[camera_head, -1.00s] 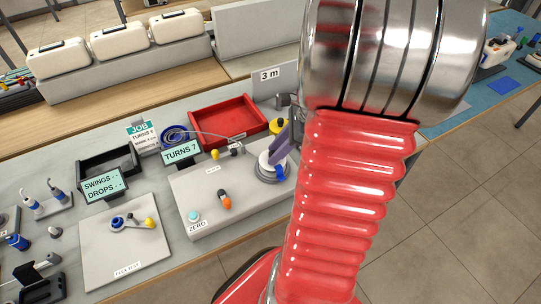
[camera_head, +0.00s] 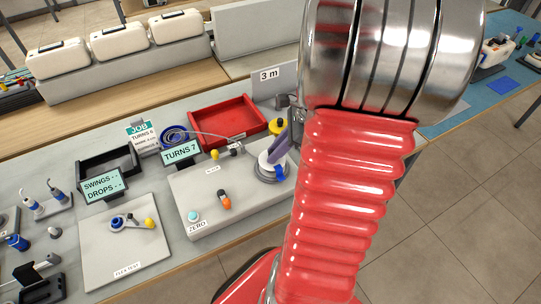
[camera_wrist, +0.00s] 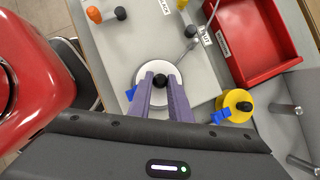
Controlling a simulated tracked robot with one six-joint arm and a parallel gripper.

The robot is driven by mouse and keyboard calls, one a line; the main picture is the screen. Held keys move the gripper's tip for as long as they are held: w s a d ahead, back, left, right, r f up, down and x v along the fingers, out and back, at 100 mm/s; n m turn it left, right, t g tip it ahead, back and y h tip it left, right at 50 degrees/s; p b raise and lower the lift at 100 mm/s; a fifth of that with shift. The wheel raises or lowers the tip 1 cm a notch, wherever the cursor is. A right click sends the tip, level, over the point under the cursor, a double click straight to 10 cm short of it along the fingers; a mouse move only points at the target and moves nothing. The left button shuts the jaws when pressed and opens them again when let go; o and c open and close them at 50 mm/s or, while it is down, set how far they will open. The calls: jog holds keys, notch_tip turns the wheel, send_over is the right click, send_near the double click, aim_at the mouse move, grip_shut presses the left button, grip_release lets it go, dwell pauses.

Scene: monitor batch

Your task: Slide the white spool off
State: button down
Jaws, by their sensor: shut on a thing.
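The white spool (camera_head: 265,170) sits on a grey base at the right end of the light-grey winding panel. In the wrist view the white spool (camera_wrist: 178,70) is a round disc with a black knob (camera_wrist: 160,81) at its middle and a blue tab (camera_wrist: 131,93) at its edge. My gripper (camera_wrist: 161,79) has its two purple fingers closed around the black knob, over the spool. In the head view my gripper (camera_head: 278,150) is partly hidden by my arm. The fingers cover part of the disc.
A yellow spool (camera_wrist: 236,100) with a blue tab stands close by. An open red tray (camera_head: 222,122) lies behind the panel. A cable runs near the spool from a small guide (camera_head: 235,149). The sign (camera_head: 181,152) reads TURNS 7. An orange-tipped lever (camera_head: 226,203) stands on the panel.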

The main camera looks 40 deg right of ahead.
jog(key=shift+r, duration=0.25)
jog(key=shift+r, duration=2)
